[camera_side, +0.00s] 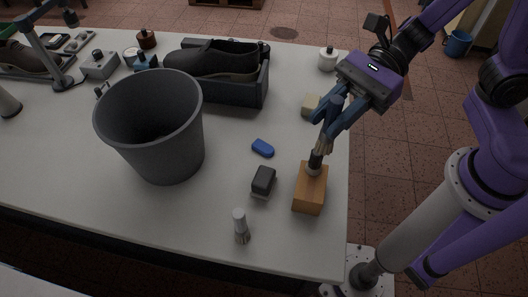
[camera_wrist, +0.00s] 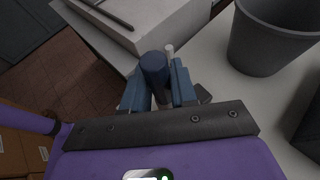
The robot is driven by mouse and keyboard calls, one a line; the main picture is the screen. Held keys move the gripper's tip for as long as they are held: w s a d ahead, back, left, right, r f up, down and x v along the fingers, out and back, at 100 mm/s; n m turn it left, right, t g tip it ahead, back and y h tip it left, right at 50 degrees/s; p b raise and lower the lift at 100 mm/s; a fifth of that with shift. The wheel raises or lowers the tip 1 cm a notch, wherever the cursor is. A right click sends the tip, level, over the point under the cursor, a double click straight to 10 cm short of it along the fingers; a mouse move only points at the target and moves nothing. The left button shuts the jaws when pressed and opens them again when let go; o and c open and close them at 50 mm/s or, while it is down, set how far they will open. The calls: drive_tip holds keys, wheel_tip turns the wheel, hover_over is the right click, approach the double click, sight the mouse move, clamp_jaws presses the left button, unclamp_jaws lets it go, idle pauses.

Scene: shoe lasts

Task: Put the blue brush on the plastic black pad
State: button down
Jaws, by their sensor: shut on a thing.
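The blue brush has a dark blue handle (camera_side: 336,104) and pale bristles that point down, tilted. My gripper (camera_side: 338,113) is shut on the handle from above. In the wrist view the rounded blue handle end (camera_wrist: 154,68) shows between my fingers (camera_wrist: 155,92). The bristle end hangs over a black knob-like piece (camera_side: 316,160) on a wooden block (camera_side: 310,188); I cannot tell whether they touch. A dark grey-black rounded block with a paler base (camera_side: 263,180) lies to the left of the wooden block; I cannot tell surely whether it is the black pad.
A small blue block (camera_side: 262,148) lies nearby. A white-handled brush (camera_side: 240,222) stands near the front edge. A large grey bucket (camera_side: 150,125) stands left.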

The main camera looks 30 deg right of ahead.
drive_tip(key=shift+w+a+f, duration=1.15)
drive_tip(key=shift+a+f, duration=0.15)
drive_tip(key=shift+f, duration=0.6)
drive_tip(key=shift+w+a+f, duration=1.15)
drive_tip(key=shift+a+f, duration=0.2)
drive_tip(key=shift+f, duration=0.6)
drive_tip(key=shift+w+a+f, duration=1.15)
drive_tip(key=shift+a+f, duration=0.15)
drive_tip(key=shift+f, duration=0.6)
drive_tip(key=shift+f, duration=0.15)
drive_tip(key=c, duration=0.9)
unclamp_jaws()
